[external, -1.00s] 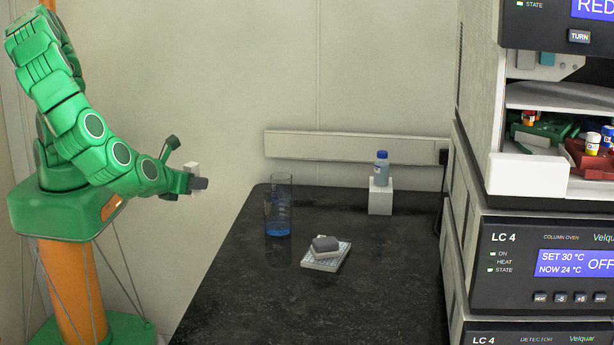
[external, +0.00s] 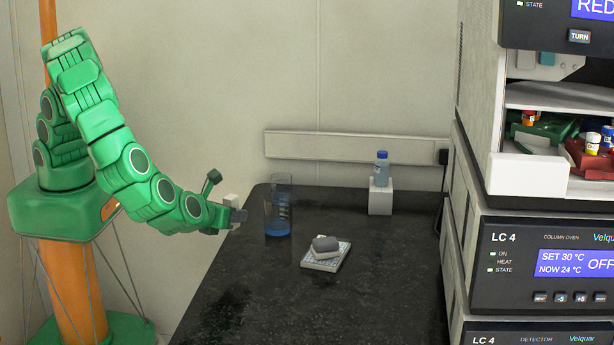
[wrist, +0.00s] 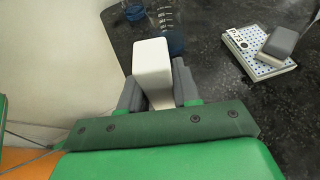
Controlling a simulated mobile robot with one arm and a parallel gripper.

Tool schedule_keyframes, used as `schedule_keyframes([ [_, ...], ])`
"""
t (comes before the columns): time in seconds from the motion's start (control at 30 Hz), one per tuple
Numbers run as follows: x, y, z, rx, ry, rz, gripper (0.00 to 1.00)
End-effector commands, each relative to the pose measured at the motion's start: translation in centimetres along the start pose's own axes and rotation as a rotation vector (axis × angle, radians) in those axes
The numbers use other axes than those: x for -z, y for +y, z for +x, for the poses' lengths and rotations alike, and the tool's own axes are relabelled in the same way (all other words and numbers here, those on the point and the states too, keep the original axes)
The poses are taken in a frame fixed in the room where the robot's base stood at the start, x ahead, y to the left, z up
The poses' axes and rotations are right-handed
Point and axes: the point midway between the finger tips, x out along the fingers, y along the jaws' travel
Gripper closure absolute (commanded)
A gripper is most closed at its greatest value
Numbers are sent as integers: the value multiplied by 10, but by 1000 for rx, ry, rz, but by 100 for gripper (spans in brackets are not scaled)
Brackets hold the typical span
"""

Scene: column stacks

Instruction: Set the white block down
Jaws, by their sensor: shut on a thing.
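The white block (wrist: 152,60) is held upright between the two grey fingers of my gripper (wrist: 158,92) in the wrist view. In the external view the small white block (external: 231,199) shows at the tip of my gripper (external: 236,214), near the left edge of the dark bench (external: 340,310). The gripper is shut on the block. The block's lower part is hidden by the fingers and wrist. Whether it touches the bench cannot be told, but it appears raised.
A glass beaker (external: 278,210) with blue liquid stands just right of my gripper. A white patterned plate (external: 322,264) with a grey block (external: 325,244) on it lies mid-bench. The front bench is clear.

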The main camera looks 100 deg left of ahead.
Motion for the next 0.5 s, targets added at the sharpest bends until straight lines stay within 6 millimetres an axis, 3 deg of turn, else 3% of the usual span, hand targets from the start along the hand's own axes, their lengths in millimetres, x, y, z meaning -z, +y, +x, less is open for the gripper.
schedule_keyframes([
  [0.3, 28, -25, 16, 0, 4, -1, 97],
  [0.5, 35, -32, 20, 1, 3, -1, 97],
])
